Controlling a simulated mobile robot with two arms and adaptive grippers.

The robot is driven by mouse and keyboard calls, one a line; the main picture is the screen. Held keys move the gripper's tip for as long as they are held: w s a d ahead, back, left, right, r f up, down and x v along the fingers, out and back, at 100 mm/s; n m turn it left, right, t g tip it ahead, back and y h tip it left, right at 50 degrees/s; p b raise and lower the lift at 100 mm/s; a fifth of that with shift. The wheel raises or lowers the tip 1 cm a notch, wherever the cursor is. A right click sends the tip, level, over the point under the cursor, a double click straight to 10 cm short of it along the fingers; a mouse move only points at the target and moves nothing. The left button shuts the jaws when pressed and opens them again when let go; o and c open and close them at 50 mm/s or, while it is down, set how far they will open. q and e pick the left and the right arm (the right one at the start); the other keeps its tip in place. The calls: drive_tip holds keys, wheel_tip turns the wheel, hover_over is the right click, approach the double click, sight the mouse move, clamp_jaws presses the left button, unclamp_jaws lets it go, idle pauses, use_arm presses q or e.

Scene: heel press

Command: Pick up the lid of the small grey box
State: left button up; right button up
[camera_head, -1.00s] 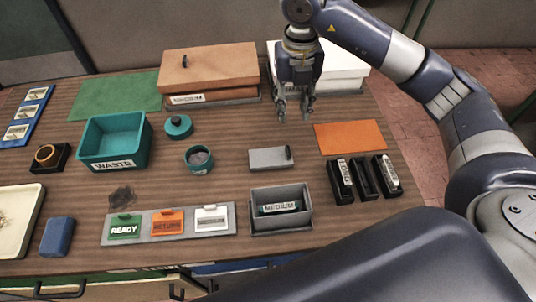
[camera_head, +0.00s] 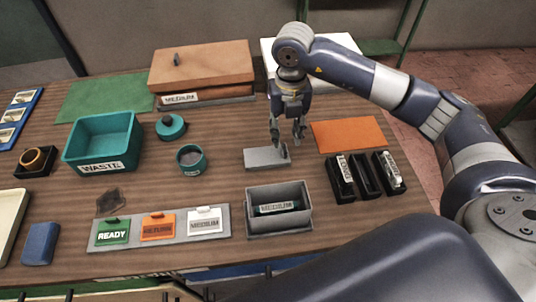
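The small grey box (camera_head: 278,222) stands open near the table's front edge, with an item labelled MEDIUM inside. Its flat grey lid (camera_head: 262,158) lies apart on the table behind it, with a small dark knob at its right end. My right gripper (camera_head: 287,142) points down at the lid's right end, its fingers spread on either side of the knob area. The knob is partly hidden by the fingers, and I cannot tell whether they touch it. My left gripper is not in view.
An orange mat (camera_head: 348,134) and black holders (camera_head: 366,175) lie right of the lid. A teal cup (camera_head: 191,160) and WASTE bin (camera_head: 103,140) stand to the left. A label rack (camera_head: 183,232) is at the front. A brown box (camera_head: 202,72) is behind.

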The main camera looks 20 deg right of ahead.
sight(284, 146)
drive_tip(key=shift+f, duration=0.35)
wheel_tip(284, 146, down, 4)
drive_tip(key=shift+w+r+p, duration=0.15)
drive_tip(key=shift+r+p, duration=0.05)
drive_tip(key=shift+p, duration=0.9)
drive_tip(key=shift+f, duration=0.5)
clamp_jaws()
